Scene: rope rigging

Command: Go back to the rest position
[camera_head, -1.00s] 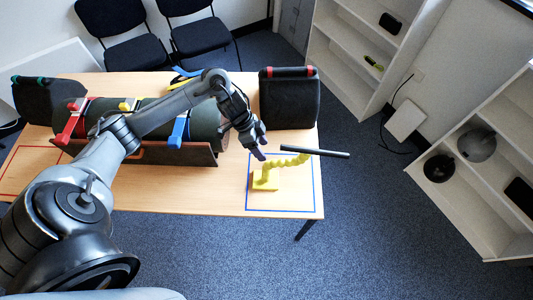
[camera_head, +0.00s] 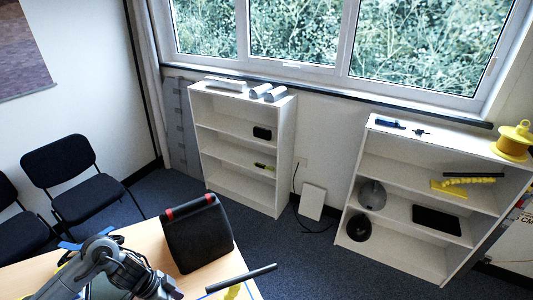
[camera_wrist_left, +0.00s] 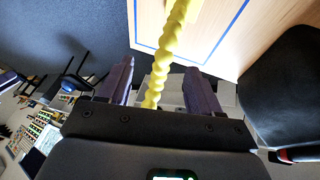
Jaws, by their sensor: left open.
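My left arm (camera_head: 100,262) enters the head view at bottom left over the table, with its gripper (camera_head: 172,292) at the bottom edge, partly cut off. In the left wrist view this gripper (camera_wrist_left: 158,78) is open, with purple fingers apart. A yellow knobbly rope (camera_wrist_left: 170,45) shows between the fingers in that view; nothing is clamped, and I cannot tell its depth. In the head view only a bit of yellow (camera_head: 232,292) shows under a black bar (camera_head: 240,278), right of the gripper. My right gripper is out of view.
A black bag with red clips (camera_head: 197,235) stands on the table (camera_head: 130,240) near the arm. Two white shelf units (camera_head: 243,150) (camera_head: 420,200) stand by the window. Another yellow rope (camera_head: 468,181) lies on the right shelf. Black chairs (camera_head: 62,180) stand left.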

